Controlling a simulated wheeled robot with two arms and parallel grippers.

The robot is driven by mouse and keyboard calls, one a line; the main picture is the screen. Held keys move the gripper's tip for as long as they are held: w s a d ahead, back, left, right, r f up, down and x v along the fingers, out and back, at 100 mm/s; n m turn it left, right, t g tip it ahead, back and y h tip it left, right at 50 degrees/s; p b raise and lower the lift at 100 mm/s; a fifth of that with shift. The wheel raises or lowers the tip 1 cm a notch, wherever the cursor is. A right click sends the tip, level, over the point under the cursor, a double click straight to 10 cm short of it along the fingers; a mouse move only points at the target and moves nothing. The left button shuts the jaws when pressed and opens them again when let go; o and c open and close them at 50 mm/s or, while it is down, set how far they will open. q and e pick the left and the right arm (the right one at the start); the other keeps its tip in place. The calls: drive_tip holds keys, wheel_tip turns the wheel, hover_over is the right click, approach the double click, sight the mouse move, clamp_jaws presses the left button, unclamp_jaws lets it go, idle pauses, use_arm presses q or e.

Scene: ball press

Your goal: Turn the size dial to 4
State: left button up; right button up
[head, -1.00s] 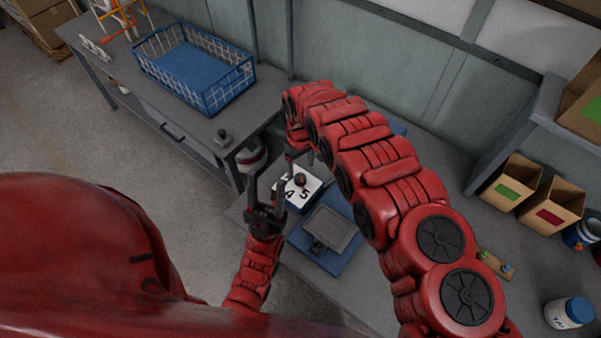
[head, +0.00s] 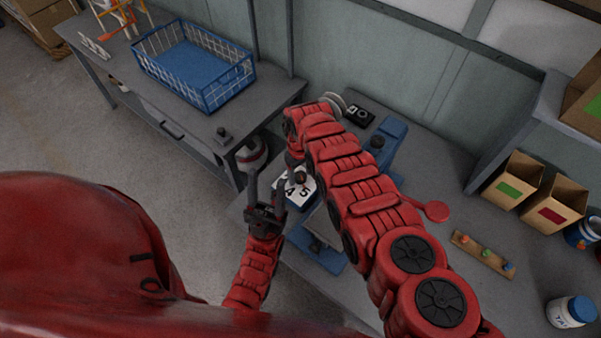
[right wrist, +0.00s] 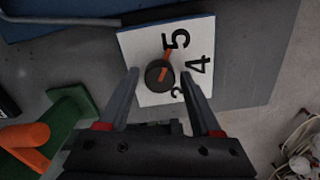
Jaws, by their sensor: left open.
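The size dial has a dark round knob (right wrist: 158,76) with an orange pointer, on a white plate (right wrist: 140,42) numbered in black. In the right wrist view the pointer aims close to the 5; the 4 is beside it. The plate also shows in the head view (head: 305,196). My right gripper (right wrist: 160,73) is open, its fingers on either side of the knob with visible gaps. In the head view the right arm mostly hides it. My left gripper (head: 266,187) is open and empty, just left of the plate.
The blue press (head: 387,150) stands partly behind my right arm, near a small black box (head: 358,115). A red disc (head: 437,211), a wooden strip with coloured pegs (head: 483,254), cardboard bins (head: 512,185) and a white jar (head: 570,312) are rightward. A blue basket (head: 190,65) stands on the left table.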

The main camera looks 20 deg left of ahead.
clamp_jaws()
drive_tip(key=shift+m, duration=0.4)
drive_tip(key=m, duration=0.3)
drive_tip(key=shift+w+m, duration=0.1)
drive_tip(key=shift+m, duration=0.2)
drive_tip(key=shift+f+m, duration=0.1)
drive_tip(key=shift+m, duration=0.8)
drive_tip(key=m+b, duration=0.1)
drive_tip(key=m, duration=0.1)
drive_tip(key=shift+m+b, duration=1.25)
drive_tip(key=shift+m, duration=0.45)
